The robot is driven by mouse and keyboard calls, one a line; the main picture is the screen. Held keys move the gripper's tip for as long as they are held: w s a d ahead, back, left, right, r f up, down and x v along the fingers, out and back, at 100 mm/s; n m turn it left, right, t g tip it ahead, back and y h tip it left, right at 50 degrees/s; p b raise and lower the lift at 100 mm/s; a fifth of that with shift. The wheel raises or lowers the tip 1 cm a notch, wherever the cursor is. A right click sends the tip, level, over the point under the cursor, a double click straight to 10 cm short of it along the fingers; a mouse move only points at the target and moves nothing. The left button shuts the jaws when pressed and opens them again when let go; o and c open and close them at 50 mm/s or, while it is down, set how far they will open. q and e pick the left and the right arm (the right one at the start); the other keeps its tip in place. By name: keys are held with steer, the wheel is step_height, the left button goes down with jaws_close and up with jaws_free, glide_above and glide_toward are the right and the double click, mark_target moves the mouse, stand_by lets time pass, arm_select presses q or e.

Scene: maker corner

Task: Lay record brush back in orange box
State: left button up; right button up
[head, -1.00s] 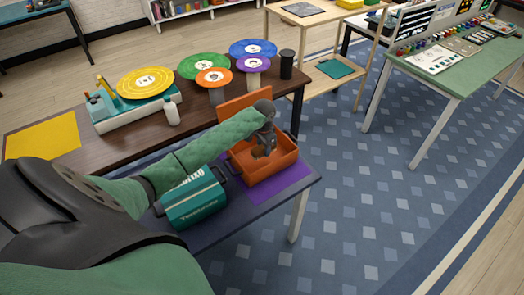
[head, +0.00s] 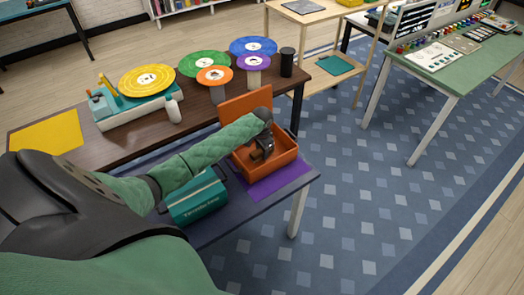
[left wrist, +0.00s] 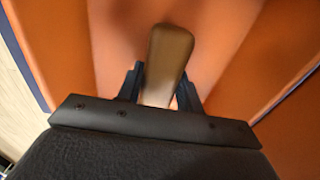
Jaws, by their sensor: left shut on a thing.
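The orange box (head: 279,169) stands open on the low dark table, its lid raised at the back. My left gripper (head: 263,155) points down into the box, between its walls. In the left wrist view, the gripper (left wrist: 160,88) is shut on the record brush (left wrist: 168,58), a tan-brown block with rounded ends, held between the two dark fingers. Orange surfaces (left wrist: 235,35) surround the brush there. I cannot tell whether the brush touches the box floor. My right gripper is not in view.
A teal case (head: 198,200) stands just left of the orange box, partly under my left arm. A purple mat (head: 285,186) lies under the box. Behind, a brown table carries a turntable (head: 135,105), a white bottle (head: 173,111), colored discs on stands and a black cylinder (head: 287,62).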

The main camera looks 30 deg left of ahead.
arm_select(q)
steer(key=o, duration=1)
steer(key=shift+c, duration=0.2)
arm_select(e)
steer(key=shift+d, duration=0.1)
arm_select(q)
steer(key=shift+r, duration=0.3)
step_height(320, 180, up, 12)
steer(key=b, duration=0.3)
steer(key=shift+f, duration=0.25)
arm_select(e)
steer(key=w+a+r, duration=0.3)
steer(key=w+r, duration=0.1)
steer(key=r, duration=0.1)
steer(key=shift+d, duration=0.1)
